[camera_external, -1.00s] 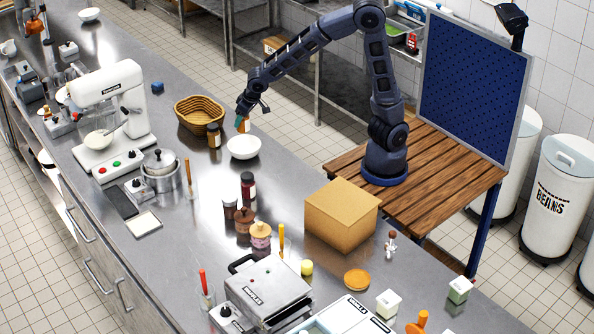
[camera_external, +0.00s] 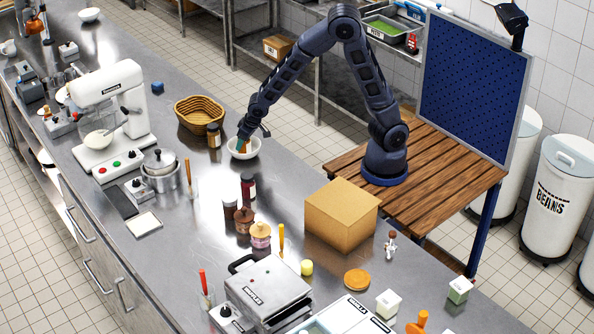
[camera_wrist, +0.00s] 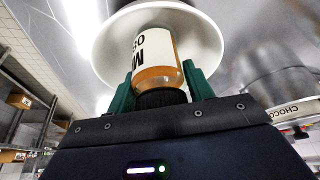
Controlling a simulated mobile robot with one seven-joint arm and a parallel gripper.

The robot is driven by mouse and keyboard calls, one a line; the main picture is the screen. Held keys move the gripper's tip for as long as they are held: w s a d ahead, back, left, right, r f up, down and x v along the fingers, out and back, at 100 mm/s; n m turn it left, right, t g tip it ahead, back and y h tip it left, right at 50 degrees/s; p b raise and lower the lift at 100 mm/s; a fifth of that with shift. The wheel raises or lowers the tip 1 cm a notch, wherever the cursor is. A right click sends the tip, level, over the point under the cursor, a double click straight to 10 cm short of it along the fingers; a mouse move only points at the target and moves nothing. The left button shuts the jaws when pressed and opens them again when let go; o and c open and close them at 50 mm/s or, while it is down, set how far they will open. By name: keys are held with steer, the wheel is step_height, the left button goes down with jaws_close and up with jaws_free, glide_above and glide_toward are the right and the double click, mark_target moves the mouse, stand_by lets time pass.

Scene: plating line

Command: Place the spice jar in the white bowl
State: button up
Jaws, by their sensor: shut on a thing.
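The spice jar (camera_wrist: 155,60), with a black lid, a white label and orange-brown contents, is clamped between the teal fingers of my gripper (camera_wrist: 160,82) in the wrist view. The white bowl (camera_wrist: 205,40) is just beyond it, its rim spreading around the jar's far end. In the external view my gripper (camera_external: 242,147) reaches down into the white bowl (camera_external: 253,152) on the steel counter. The fingers hide most of the jar there, and I cannot tell whether it touches the bowl's bottom.
A wicker basket (camera_external: 198,112) and another dark-lidded jar (camera_external: 214,137) stand just left of the bowl. A dark red jar (camera_external: 248,188) and a cardboard box (camera_external: 342,214) stand nearer the camera. The stand mixer (camera_external: 110,115) is further left. Counter between bowl and box is clear.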

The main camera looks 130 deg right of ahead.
steer(key=shift+f, duration=0.15)
steer(key=o, duration=1.1)
steer(key=shift+o, duration=0.2)
steer(key=v, duration=1.2)
steer(key=a+r+n+t+y, duration=0.1)
steer(key=a+r+n, duration=0.15)
steer(key=a, duration=0.35)
steer(key=a+r+n+y, duration=0.1)
steer(key=a+r, duration=0.2)
steer(key=a, duration=0.3)
steer(key=s+a+r+n+y, duration=0.1)
steer(key=s+a+r+n, duration=0.3)
steer(key=s+a, duration=0.4)
steer(key=s+a+r+n+t+y, duration=0.1)
steer(key=s+a+r+n, duration=0.4)
steer(key=a, duration=1)
steer(key=s, duration=0.3)
steer(key=shift+s+a+t, duration=0.3)
steer(key=shift+s+a, duration=0.05)
